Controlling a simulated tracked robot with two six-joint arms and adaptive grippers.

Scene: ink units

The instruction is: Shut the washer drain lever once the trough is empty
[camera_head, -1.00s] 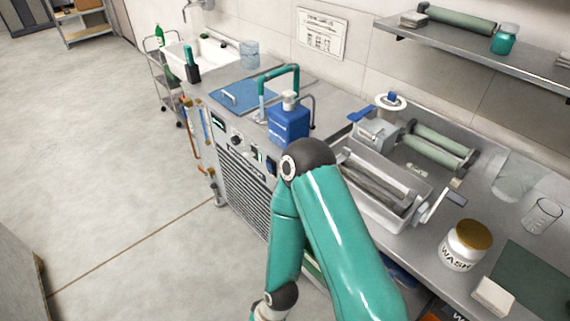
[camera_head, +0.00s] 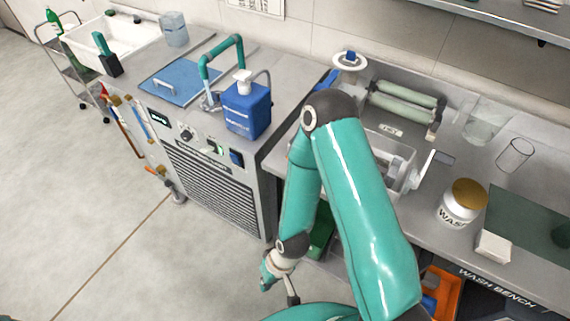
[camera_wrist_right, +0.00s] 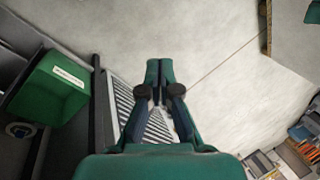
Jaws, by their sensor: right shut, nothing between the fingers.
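The trough (camera_head: 408,163) is a pale metal tray on the bench, seen in the head view behind my right arm. The arm hides much of it, and I cannot tell whether it holds liquid. I cannot make out which part is the drain lever. My right gripper (camera_head: 266,284) hangs low in front of the bench, away from the trough. In the wrist view the right gripper (camera_wrist_right: 159,68) is shut and empty, over floor and a grille. My left gripper is not in view.
A grey machine with a front grille (camera_head: 210,190) stands left of the bench, with a blue bottle (camera_head: 246,108) on top. A wash jar (camera_head: 461,205) stands on the bench's right. A green bin (camera_wrist_right: 50,88) shows in the wrist view.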

